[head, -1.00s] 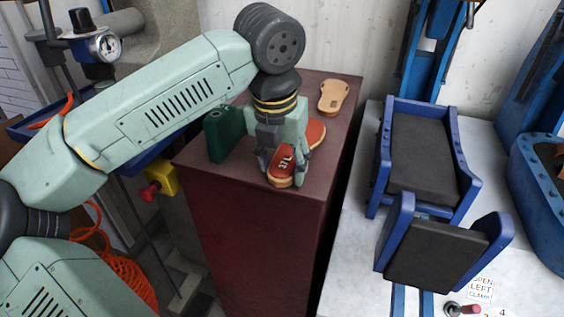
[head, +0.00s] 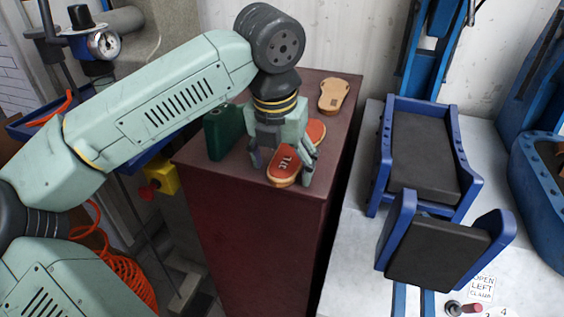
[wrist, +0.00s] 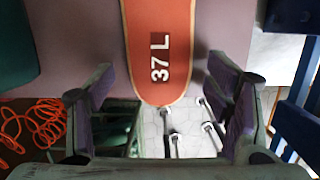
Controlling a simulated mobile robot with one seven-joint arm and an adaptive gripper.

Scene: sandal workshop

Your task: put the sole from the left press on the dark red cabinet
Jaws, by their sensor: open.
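A red-orange sole (head: 284,165) with a tan edge and a dark label lies on top of the dark red cabinet (head: 255,240). In the wrist view the sole (wrist: 160,25) reads "37 L", and its rounded end reaches over the cabinet's front edge. My gripper (head: 280,174) is open just above the sole, one finger on each side of it. In the wrist view the gripper (wrist: 165,110) shows both fingers apart, with a gap on each side of the sole. The left press (head: 425,165) on the white bench has dark pads and no sole on them.
A tan sole (head: 333,95) lies at the cabinet's back right. A dark green object (head: 222,132) stands at its left edge. A red-knobbed lever (head: 470,308) is on the bench. Orange coiled hose (head: 105,255) hangs left of the cabinet.

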